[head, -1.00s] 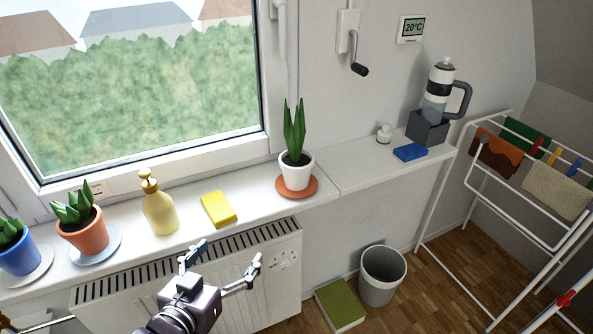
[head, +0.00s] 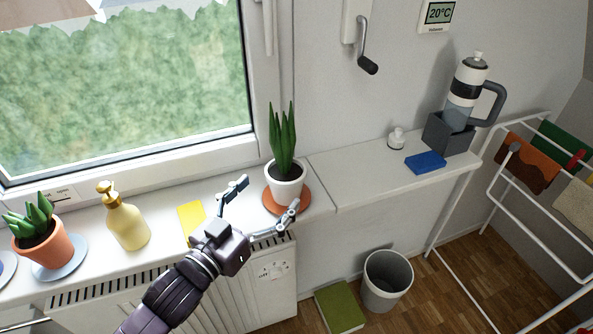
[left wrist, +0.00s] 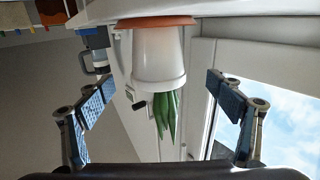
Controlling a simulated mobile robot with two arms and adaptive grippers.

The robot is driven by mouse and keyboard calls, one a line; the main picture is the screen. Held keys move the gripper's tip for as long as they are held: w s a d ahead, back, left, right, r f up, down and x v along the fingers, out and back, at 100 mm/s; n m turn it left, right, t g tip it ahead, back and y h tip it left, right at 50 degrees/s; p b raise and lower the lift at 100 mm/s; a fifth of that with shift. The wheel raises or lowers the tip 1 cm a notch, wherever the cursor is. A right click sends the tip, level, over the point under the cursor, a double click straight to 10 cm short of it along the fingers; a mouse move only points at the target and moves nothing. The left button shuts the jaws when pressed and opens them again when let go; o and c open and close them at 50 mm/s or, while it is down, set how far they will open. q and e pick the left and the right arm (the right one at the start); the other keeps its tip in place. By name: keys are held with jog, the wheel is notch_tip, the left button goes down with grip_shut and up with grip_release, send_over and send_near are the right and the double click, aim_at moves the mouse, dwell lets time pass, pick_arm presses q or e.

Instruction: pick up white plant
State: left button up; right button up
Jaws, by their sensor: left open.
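The white plant, a white pot (head: 286,182) with upright green leaves, stands on an orange-brown saucer (head: 303,202) on the windowsill. In the left wrist view the picture is upside down, and the white pot (left wrist: 158,62) hangs between the fingers with its leaves pointing down. My left gripper (head: 266,196) is open and close in front of the pot, with one finger at its left and one at its lower right. In the left wrist view the open fingers (left wrist: 160,97) flank the pot with gaps on both sides. My right gripper is not in view.
Left along the sill are a yellow sponge (head: 191,221), partly hidden by my gripper, a soap bottle (head: 126,222) and an orange pot plant (head: 42,247). To the right are a blue sponge (head: 425,163) and a coffee press (head: 465,95). A radiator (head: 270,285) is below.

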aim_at(273, 186)
pick_arm(q)
jog(key=shift+w+d+r, duration=0.1)
jog(key=shift+w+d, duration=0.2)
jog(key=shift+w, duration=0.1)
jog(key=shift+w+d+r+p, duration=0.2)
jog(key=shift+w+d+p, duration=0.15)
jog(key=shift+w, duration=0.1)
jog(key=shift+w+d+r+p, duration=0.15)
jog(key=shift+w+d+p, duration=0.2)
jog(key=shift+w, duration=0.1)
jog(key=x, duration=0.2)
jog(key=shift+w+d+f, duration=0.15)
jog(key=shift+w+d, duration=0.25)
jog(key=shift+w, duration=0.1)
jog(key=shift+f, duration=0.1)
jog(key=c, duration=1.8)
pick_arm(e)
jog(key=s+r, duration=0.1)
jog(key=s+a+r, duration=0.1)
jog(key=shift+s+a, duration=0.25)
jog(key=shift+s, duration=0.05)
